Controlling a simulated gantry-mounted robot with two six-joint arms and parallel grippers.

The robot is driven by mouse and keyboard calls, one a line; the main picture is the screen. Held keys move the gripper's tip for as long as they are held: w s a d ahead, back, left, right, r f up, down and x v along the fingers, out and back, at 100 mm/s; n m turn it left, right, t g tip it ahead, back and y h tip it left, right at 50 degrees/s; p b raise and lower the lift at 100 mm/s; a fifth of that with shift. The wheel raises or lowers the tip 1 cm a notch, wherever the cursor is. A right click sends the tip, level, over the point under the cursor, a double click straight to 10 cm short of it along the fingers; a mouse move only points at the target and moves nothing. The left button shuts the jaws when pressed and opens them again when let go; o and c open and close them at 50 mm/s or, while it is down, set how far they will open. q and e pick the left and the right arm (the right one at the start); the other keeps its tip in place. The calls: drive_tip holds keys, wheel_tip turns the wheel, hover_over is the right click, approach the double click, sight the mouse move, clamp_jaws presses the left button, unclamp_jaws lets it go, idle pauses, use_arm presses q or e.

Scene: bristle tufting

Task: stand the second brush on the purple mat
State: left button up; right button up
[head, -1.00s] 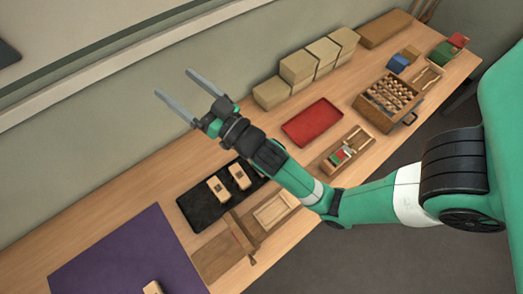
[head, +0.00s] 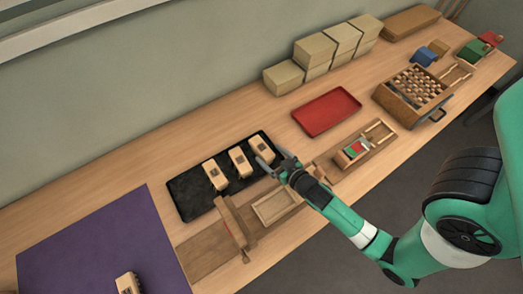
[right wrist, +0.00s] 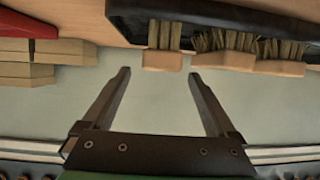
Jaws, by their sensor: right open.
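A brush with a pale wooden block (head: 128,283) is on the purple mat (head: 85,240), cut off by the bottom edge of the head view. Three more brushes, a left one (head: 215,175), a middle one (head: 240,162) and a right one (head: 261,149), are in the black tray (head: 188,202). My right gripper (head: 269,157) is open beside the right brush. In the right wrist view, the nearest brush (right wrist: 163,61) appears beyond the gap between the open fingers (right wrist: 160,76), with nothing held. My left gripper is out of view.
A wooden fixture with an upright bar (head: 235,222) stands just in front of the tray. A red tray (head: 326,110), a box of bristle tufts (head: 412,94) and stacked tan boxes (head: 312,62) lie further right. Bare table shows behind the black tray.

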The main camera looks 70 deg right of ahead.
sight(265, 151)
drive_tip(key=b+x, duration=0.1)
drive_tip(key=x, duration=0.5)
clamp_jaws()
idle(0.5)
